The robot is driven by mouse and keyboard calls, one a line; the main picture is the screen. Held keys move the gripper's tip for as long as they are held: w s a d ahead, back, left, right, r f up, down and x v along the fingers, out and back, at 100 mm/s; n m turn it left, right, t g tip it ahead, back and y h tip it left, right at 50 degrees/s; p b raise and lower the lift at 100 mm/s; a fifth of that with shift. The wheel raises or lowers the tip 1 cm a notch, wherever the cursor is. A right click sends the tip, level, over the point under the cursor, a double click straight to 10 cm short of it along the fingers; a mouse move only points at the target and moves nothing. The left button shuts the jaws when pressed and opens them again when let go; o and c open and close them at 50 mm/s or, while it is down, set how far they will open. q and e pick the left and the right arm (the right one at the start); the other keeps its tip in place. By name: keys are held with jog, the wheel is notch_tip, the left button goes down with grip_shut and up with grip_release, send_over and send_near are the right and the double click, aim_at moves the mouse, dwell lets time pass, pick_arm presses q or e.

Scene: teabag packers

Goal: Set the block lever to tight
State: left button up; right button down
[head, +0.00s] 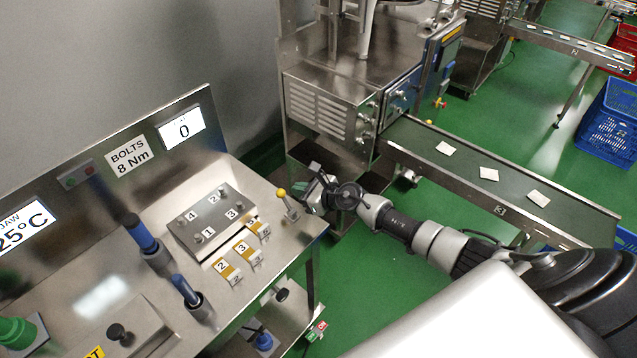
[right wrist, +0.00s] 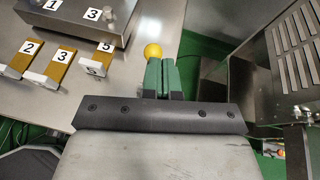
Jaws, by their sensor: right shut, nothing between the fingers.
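The lever is a short metal stick with a yellow ball knob (head: 282,192). It stands at the right end of the steel bench, beside the numbered metal block (head: 212,218). In the right wrist view the yellow knob (right wrist: 153,51) shows just beyond my fingertips, slightly left. My right gripper (head: 311,196) is beside the lever on its right, at the bench edge. Its green fingers (right wrist: 161,76) are shut together with nothing between them. They look close to the knob, but I cannot tell whether they touch it. The lever's foot is hidden in the wrist view. My left gripper is not in view.
Several yellow numbered tabs (head: 241,250) lie in front of the block. Blue-handled tools (head: 140,234) stand in holders to the left. A steel machine (head: 330,95) rises behind my right gripper. A conveyor (head: 480,190) with white packets runs to the right.

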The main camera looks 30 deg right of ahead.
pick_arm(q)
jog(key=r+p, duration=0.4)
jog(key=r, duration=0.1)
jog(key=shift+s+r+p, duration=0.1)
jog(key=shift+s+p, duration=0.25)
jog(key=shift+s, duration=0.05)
pick_arm(e)
notch_tip(320, 180, up, 9)
jog(key=s+d, duration=0.2)
jog(key=shift+s+d, duration=0.25)
jog(key=shift+s, duration=0.1)
jog(key=shift+s+r, duration=0.1)
jog(key=shift+r, duration=0.05)
